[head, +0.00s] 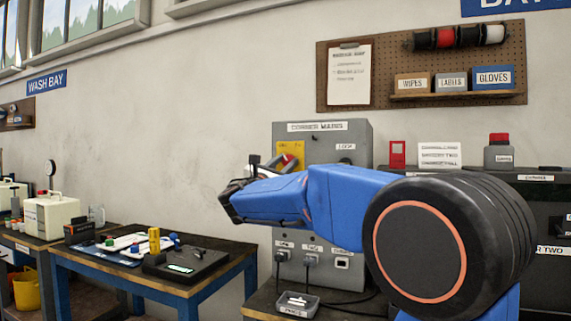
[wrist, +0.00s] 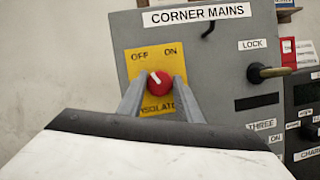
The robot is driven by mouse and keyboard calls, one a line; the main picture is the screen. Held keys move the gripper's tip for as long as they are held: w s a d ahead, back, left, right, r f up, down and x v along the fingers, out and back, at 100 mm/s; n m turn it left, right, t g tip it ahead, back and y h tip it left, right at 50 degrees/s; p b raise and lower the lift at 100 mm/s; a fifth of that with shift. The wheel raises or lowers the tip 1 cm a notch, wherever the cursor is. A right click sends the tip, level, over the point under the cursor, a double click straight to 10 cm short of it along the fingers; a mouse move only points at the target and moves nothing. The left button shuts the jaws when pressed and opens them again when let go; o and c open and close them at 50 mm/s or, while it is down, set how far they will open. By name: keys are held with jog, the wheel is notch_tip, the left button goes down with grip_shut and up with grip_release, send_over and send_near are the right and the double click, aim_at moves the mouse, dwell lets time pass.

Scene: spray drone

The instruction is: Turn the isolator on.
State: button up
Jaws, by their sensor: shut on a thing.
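The isolator is a yellow plate (wrist: 145,60) marked OFF and ON, on the grey Corner Mains cabinet (wrist: 205,50). Its round red knob (wrist: 159,84) has a white pointer mark that leans up and left, toward OFF. My gripper (wrist: 160,79) has a finger on each side of the knob and is shut on it. In the head view, the yellow plate (head: 290,147) and part of the red knob show above my gripper (head: 268,166). My wrist and arm hide the lower middle of the cabinet there.
A lock knob (wrist: 266,72) sticks out right of the isolator. Sockets with plugs (head: 311,258) and cables sit low on the cabinet, above a small tray (head: 297,304). A blue-framed bench (head: 212,284) with tools stands left. A dark charger unit (head: 545,215) stands right.

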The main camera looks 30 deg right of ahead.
jog(key=m+g, duration=0.1)
jog(key=m, duration=0.1)
jog(key=m+g, duration=0.1)
jog(key=m, duration=0.2)
jog(key=shift+w+a+g+h, duration=0.1)
jog(key=shift+g+h, duration=0.2)
jog(key=shift+g, duration=0.1)
jog(key=m+g, duration=0.2)
jog(key=m, duration=0.2)
jog(key=shift+m, duration=0.4)
jog(key=m+g+y, duration=0.1)
jog(key=m, duration=0.3)
jog(key=shift+r, duration=0.1)
jog(key=shift+m+g+y, duration=0.6)
jog(key=shift+m+y, duration=0.1)
jog(key=shift+m, duration=1.1)
jog(key=o, duration=1)
jog(key=shift+o, duration=0.2)
jog(key=shift+a, duration=0.1)
